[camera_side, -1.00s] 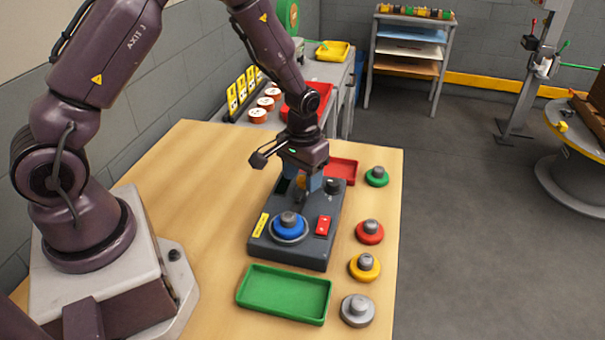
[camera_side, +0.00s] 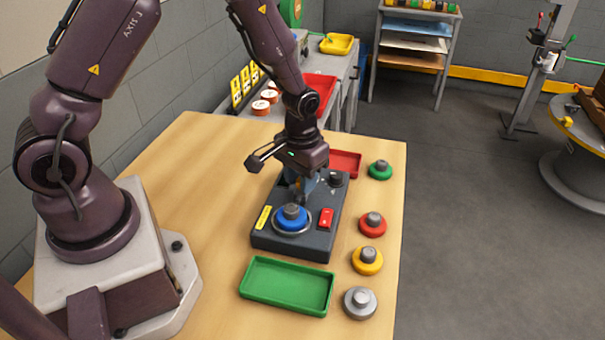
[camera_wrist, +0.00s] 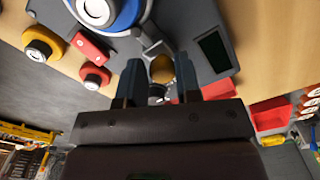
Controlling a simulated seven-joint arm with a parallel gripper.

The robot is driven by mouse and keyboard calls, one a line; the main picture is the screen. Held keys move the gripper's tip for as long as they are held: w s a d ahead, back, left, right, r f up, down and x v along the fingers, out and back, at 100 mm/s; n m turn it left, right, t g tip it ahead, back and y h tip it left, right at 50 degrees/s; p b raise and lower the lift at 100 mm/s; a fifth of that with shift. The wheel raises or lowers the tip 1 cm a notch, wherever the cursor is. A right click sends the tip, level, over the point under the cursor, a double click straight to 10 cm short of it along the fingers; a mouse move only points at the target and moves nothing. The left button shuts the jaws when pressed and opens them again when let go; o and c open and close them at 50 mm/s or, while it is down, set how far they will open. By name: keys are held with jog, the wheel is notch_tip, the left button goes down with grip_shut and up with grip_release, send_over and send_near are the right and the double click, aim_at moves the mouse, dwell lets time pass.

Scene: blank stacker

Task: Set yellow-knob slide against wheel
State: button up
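The yellow knob (camera_wrist: 161,69) of the slide shows in the wrist view, between my gripper's fingertips; my gripper hides it in the side view. My gripper (camera_side: 304,188) is low over the dark fixture, and its fingers (camera_wrist: 159,75) stand open on either side of the knob. I cannot tell whether they touch it. A grey rod or rail (camera_wrist: 146,42) lies between the knob and the blue wheel. The blue wheel (camera_side: 292,220) with a grey hub sits on the front part of the fixture (camera_side: 290,245), apart from the knob.
Green, red, yellow and grey knobbed discs line the table's right side, including the red one (camera_side: 372,224). An empty green tray (camera_side: 262,298) lies in front, and a red tray (camera_side: 346,162) behind. A red switch (camera_side: 326,217) is beside the wheel.

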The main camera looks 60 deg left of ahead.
jog(key=o, duration=0.3)
notch_tip(320, 180, up, 13)
dwell(0.5)
jog(key=s+r+m+t, duration=0.1)
jog(key=s+r+t, duration=0.1)
jog(key=s+r, duration=0.2)
jog(key=s+d+r+m+t, duration=0.1)
jog(key=s+r, duration=0.4)
jog(key=s, duration=0.1)
jog(key=s+d+r+m+t, duration=0.1)
jog(key=s+r+t, duration=0.1)
jog(key=s+r, duration=0.3)
jog(key=shift+s+d+r+m+t, duration=0.2)
jog(key=shift+s+r+m+t, duration=0.1)
jog(key=shift+s, duration=0.15)
